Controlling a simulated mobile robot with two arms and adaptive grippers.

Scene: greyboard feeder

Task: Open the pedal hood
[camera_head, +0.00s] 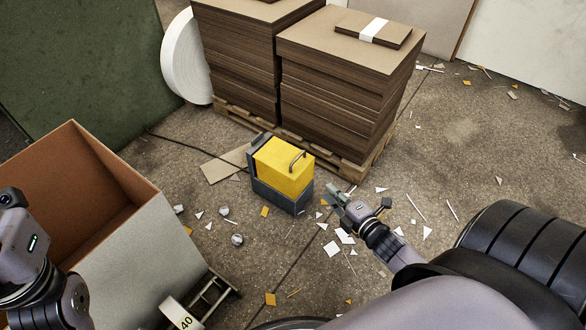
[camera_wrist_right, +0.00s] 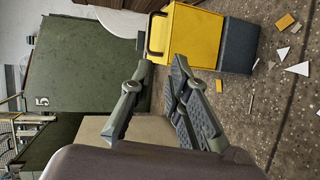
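In the right wrist view the yellow hood (camera_wrist_right: 190,36) and grey base (camera_wrist_right: 238,47) show sideways at the top. My right gripper (camera_head: 335,192) is to the right of the hood, apart from it. Its fingers (camera_wrist_right: 163,68) are spread and empty in the right wrist view. Of my left arm only the wrist part shows at the left edge; its fingers are out of frame.
Stacks of brown board (camera_head: 335,95) on a pallet (camera_head: 345,168) stand close behind the hood. A large open box (camera_head: 130,250) is at the left. A white roll (camera_head: 185,60) stands behind. Paper scraps litter the floor; a cable runs to the base.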

